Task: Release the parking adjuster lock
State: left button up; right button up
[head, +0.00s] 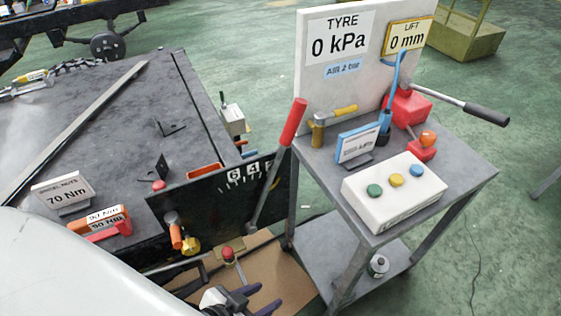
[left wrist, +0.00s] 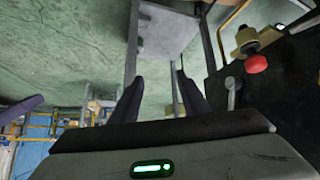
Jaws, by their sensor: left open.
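A red knob on a grey stem (head: 228,253) stands by a brass-coloured plate at the foot of the black panel (head: 235,190). No label naming the parking adjuster lock is readable, so I cannot tell for sure whether this is it. In the left wrist view the red knob (left wrist: 256,64) shows right of my fingers, with a grey lever (left wrist: 233,92) beside it. My left gripper (head: 270,299) is open and empty, below and a little right of the red knob in the head view and apart from it. It also shows in the left wrist view (left wrist: 160,88). My right gripper is out of view.
A yellow knob (head: 190,246) and an orange handle (head: 175,235) sit left of the red knob. A long red-gripped lever (head: 292,122) rises by the panel. A grey cart (head: 455,180) with a button box (head: 395,194) stands close on the right.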

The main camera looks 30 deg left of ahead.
aim_at(172, 219)
jog(key=u, duration=0.4)
jog(key=k, duration=0.9)
jog(key=u, duration=0.65)
jog(key=i, duration=0.3)
jog(key=u, duration=0.3)
jog(key=k, duration=0.7)
jog(key=u, duration=0.95)
jog(key=i, duration=0.5)
